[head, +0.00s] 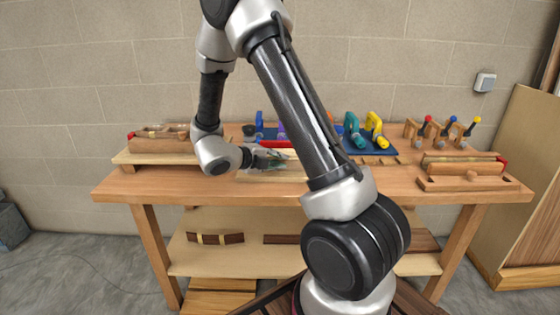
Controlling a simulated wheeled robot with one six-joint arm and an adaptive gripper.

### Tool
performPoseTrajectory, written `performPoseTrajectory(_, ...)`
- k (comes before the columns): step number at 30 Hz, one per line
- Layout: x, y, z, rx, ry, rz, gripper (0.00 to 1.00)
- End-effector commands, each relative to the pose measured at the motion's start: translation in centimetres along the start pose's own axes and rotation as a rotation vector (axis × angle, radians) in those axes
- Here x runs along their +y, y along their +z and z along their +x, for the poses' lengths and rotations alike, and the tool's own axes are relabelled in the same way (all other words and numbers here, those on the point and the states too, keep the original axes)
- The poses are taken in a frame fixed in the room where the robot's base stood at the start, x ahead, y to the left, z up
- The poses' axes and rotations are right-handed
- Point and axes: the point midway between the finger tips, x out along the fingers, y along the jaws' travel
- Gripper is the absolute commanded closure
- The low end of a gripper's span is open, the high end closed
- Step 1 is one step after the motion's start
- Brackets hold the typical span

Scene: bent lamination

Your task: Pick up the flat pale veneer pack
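My gripper (275,160) is over the middle of the wooden workbench (160,185), pointing right. It is small and dark in the head view, and I cannot tell whether its fingers are open or shut. A flat pale piece (255,177), which may be the veneer pack, lies low beside and under the gripper. My arm hides its right part. I cannot tell whether the gripper touches it.
A wooden form on a pale board (150,158) stands at the bench's left. Teal (352,130) and yellow (375,128) clamps stand on a blue mat behind. Several colour-handled clamps (450,128) and another wooden form (465,172) are at right. Strips lie on the lower shelf (225,262).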

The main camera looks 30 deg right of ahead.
Motion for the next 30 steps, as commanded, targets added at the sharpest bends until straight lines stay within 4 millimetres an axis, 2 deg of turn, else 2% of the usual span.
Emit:
performPoseTrajectory(7, -0.1, 0.0, -0.1, 0.000, 0.001, 0.000, 1.00)
performPoseTrajectory(14, -2.3, 0.0, -1.0, -0.001, 0.001, 0.002, 1.00)
performPoseTrajectory(22, -2.2, 0.0, -1.2, -0.001, 0.002, 0.000, 1.00)
performPoseTrajectory(30, -2.0, 0.1, -5.3, -0.004, 0.003, 0.001, 1.00)
